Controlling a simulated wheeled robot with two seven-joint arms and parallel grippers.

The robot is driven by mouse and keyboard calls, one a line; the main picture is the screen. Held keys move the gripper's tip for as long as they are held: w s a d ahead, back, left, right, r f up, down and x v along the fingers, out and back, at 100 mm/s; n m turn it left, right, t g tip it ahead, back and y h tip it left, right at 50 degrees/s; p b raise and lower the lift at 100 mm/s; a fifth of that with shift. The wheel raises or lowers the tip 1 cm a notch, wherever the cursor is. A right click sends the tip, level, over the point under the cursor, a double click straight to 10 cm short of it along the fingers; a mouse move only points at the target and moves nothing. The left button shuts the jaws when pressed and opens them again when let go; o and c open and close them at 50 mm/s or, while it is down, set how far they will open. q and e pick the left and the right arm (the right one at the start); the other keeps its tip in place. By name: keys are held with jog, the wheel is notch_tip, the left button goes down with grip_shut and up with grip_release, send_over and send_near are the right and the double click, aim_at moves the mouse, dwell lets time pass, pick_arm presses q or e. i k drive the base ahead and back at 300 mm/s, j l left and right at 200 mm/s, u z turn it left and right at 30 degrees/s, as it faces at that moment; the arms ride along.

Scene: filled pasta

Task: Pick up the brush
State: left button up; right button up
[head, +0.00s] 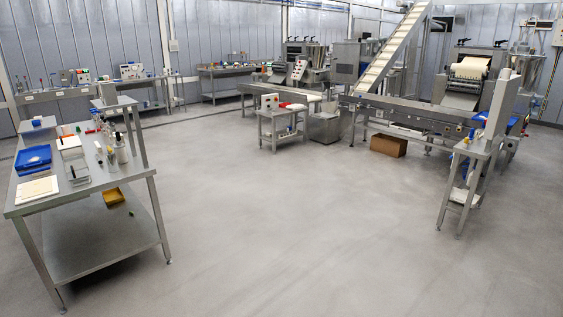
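I cannot make out a brush for certain. Several small tools and containers lie on the steel table (132,168) at the left, too small to tell apart. Among them are a blue tray (33,160), a pale flat board (37,188) and a clear bottle-like container (121,152). More small items stand on the benches at the back, also too small to name. Neither of my grippers shows in the head view.
A small steel stand (283,118) is at the centre back, beside a conveyor line (415,117). A narrow steel stand (467,170) is at the right. The grey floor (300,230) between is clear.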

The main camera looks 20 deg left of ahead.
aim_at(44, 170)
jog(key=i+j+u, duration=0.25)
jog(key=i+u, duration=0.15)
jog(key=i+j+u, duration=0.15)
jog(key=i+u, duration=0.7)
jog(key=i+l+u, duration=0.25)
jog(key=i+u, duration=0.15)
jog(key=i+j+u, duration=0.1)
jog(key=i+u, duration=0.35)
jog(key=i, duration=0.35)
jog(key=i+l+u, duration=0.15)
jog(key=i+u, duration=0.25)
jog(key=i, duration=0.45)
